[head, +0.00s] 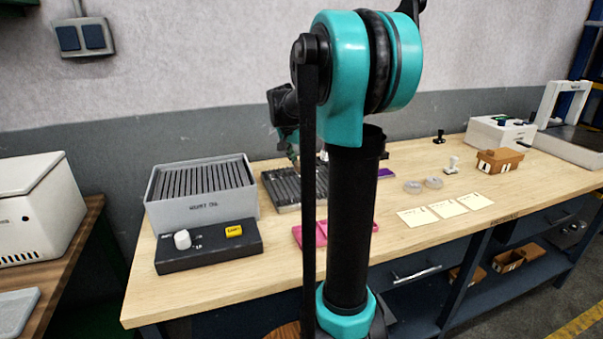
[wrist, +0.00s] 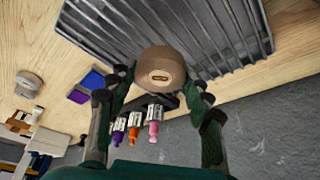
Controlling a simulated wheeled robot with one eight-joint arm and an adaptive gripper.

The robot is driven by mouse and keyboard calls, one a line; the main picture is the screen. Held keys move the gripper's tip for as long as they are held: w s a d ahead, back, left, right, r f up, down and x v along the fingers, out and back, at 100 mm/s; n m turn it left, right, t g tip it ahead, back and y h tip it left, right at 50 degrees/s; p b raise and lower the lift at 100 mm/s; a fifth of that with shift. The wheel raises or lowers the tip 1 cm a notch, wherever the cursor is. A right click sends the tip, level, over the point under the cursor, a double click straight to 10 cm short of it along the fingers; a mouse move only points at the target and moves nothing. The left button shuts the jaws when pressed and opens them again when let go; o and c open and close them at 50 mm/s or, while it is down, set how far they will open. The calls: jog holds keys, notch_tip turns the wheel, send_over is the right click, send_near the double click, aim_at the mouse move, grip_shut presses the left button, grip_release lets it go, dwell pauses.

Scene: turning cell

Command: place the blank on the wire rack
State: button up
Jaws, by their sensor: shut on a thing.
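The blank (wrist: 163,65) is a brown, round-ended piece with a small dark oval mark, seen end-on in the wrist view. My gripper (wrist: 161,82) is shut on it, with a dark green finger on each side. The wire rack (wrist: 235,30) appears as a grey ribbed metal surface behind the blank in the wrist view. In the head view the rack (head: 283,190) lies on the wooden bench, partly hidden by my arm. The blank is over the rack in the wrist view; I cannot tell whether they touch. My arm hides most of the gripper in the head view.
A grey slatted bin (head: 203,208) and a dark control box (head: 208,246) stand left of the rack. Pink pads (head: 308,233) lie in front. Purple, orange and pink-tipped bottles (wrist: 134,130) are near the wall. Bare bench (head: 415,165) lies to the right.

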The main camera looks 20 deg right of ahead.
aim_at(301, 181)
jog(key=shift+f, duration=2.25)
jog(key=o, duration=1.4)
jog(key=shift+f, duration=0.1)
jog(key=v, duration=1.2)
